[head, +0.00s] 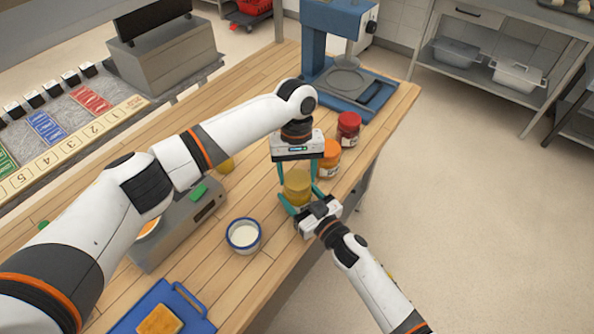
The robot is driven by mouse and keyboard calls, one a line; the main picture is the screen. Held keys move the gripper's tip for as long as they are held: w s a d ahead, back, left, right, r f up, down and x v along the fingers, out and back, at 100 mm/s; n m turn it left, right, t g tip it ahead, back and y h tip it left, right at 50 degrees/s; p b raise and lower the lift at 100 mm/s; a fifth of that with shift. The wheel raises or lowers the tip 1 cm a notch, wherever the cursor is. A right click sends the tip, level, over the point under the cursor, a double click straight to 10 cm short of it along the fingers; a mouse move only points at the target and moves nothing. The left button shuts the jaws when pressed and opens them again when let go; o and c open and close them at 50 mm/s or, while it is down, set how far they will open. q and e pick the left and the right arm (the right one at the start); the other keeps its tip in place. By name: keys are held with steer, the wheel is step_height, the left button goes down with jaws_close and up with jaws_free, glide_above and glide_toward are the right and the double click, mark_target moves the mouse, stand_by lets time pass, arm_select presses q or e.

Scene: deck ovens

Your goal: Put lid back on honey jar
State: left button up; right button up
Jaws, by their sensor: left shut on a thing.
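The honey jar (297,192) stands upright on the wooden table near its right edge, amber in colour. My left gripper (296,172) points down over it from above, its teal fingers on both sides of the yellow lid (297,175) and shut on it. The lid is at the jar's top; I cannot tell whether it is seated or just above the rim. My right gripper (304,198) reaches in from the lower right, low at the jar, with a finger on either side. Whether those fingers touch the glass is not clear.
An orange-lidded jar (329,150) and a red-lidded jar (348,130) stand close behind. A white bowl with a blue rim (243,236) is at front left. A scale (178,237), a blue board (187,322) and a blue machine (318,45) share the table.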

arm_select(q)
steer(key=shift+f, duration=0.5)
